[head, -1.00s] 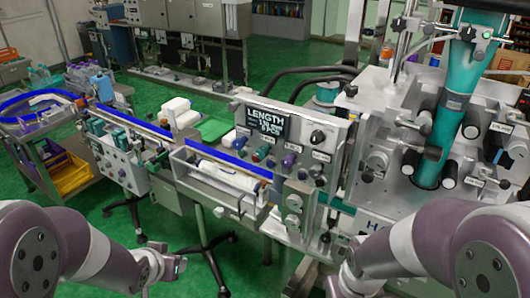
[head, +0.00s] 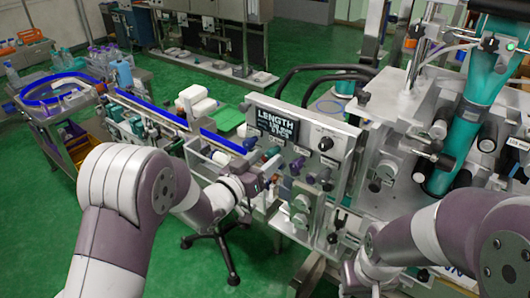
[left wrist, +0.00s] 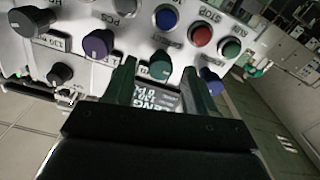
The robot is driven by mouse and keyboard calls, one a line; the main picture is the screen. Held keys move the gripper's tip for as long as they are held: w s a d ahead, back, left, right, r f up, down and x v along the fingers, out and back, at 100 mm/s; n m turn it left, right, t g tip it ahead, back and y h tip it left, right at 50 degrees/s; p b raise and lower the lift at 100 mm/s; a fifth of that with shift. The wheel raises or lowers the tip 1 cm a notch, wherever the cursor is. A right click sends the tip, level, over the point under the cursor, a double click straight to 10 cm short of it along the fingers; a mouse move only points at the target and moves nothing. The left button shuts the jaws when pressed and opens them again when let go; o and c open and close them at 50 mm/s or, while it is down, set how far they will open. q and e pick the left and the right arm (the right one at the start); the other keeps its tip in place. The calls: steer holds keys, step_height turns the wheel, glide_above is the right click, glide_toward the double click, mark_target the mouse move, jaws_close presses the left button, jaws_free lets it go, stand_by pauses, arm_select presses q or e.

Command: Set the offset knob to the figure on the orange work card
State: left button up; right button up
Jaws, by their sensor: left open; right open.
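The control panel (head: 335,165) has a row of knobs below a dark display (head: 276,126). In the left wrist view, a teal knob (left wrist: 161,65) lies between or just beyond the fingertips of my left gripper (left wrist: 160,78); contact cannot be told. A purple knob (left wrist: 98,45) and a black knob (left wrist: 61,74) are left of it, a blue knob (left wrist: 211,82) right. Which is the offset knob I cannot read. My left gripper (head: 255,186) is open at the panel's front. My right gripper (head: 349,270) is open, low and away from the knobs. I cannot make out an orange work card.
Blue, red (left wrist: 201,36) and green buttons sit beside the knobs in the left wrist view. A larger black knob (head: 325,143) is beside the display. The machine (head: 400,105) with a teal column stands at right. Green floor is open at left.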

arm_select(q)
steer(key=shift+w+d, duration=0.1)
steer(key=shift+w, duration=0.1)
steer(key=shift+w+d+f, duration=0.1)
steer(key=shift+w, duration=0.05)
jaws_close()
steer(key=shift+f+m+b, duration=0.15)
steer(key=shift+m+b, duration=0.15)
steer(key=shift+b, duration=0.45)
steer(key=m+b, duration=1.2)
steer(key=b, duration=0.4)
steer(key=shift+f+b, duration=0.1)
steer(key=shift+b, duration=0.25)
steer(key=shift+m+b, duration=1.5)
steer(key=shift+m, duration=0.2)
